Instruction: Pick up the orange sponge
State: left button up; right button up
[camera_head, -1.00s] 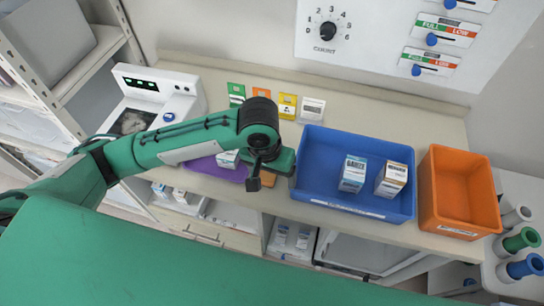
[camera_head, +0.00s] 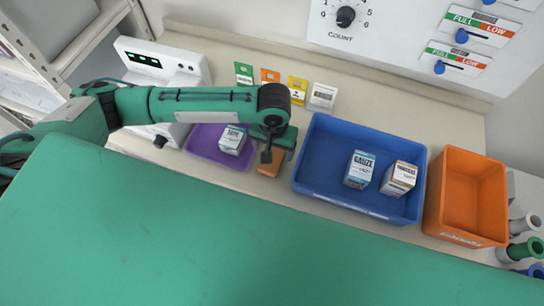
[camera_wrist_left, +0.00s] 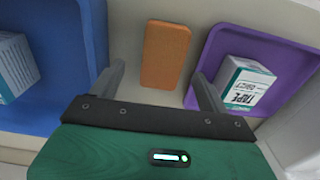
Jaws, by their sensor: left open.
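The orange sponge (camera_wrist_left: 165,55) lies flat on the counter between the blue bin and the purple tray. In the head view only part of the sponge (camera_head: 269,168) shows under my gripper. My left gripper (camera_head: 268,155) is above it, pointing down. In the left wrist view the two fingers of this gripper (camera_wrist_left: 160,85) are spread apart, with the sponge lying in the gap between them and beyond. Nothing is held. My right gripper is not in view.
A blue bin (camera_head: 318,150) with two boxes stands right of the sponge, and an orange bin (camera_head: 440,215) beyond it. A purple tray (camera_head: 198,138) with a tape box (camera_head: 232,140) is close on the left. Several colored cards stand behind. A white device (camera_head: 165,65) is at back left.

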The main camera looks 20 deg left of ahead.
pick_arm(q)
jog(key=shift+s+a+f+p, duration=0.1)
jog(key=shift+f+p, duration=0.25)
jog(key=shift+f, duration=0.2)
jog(key=shift+s+a+f+p, duration=0.1)
jog(key=shift+f+p, duration=0.25)
jog(key=shift+f, duration=0.15)
notch_tip(320, 180, down, 2)
jog(key=shift+w+f, duration=0.1)
jog(key=shift+f, duration=0.3)
jog(key=c, duration=0.9)
jog(key=shift+c, duration=0.7)
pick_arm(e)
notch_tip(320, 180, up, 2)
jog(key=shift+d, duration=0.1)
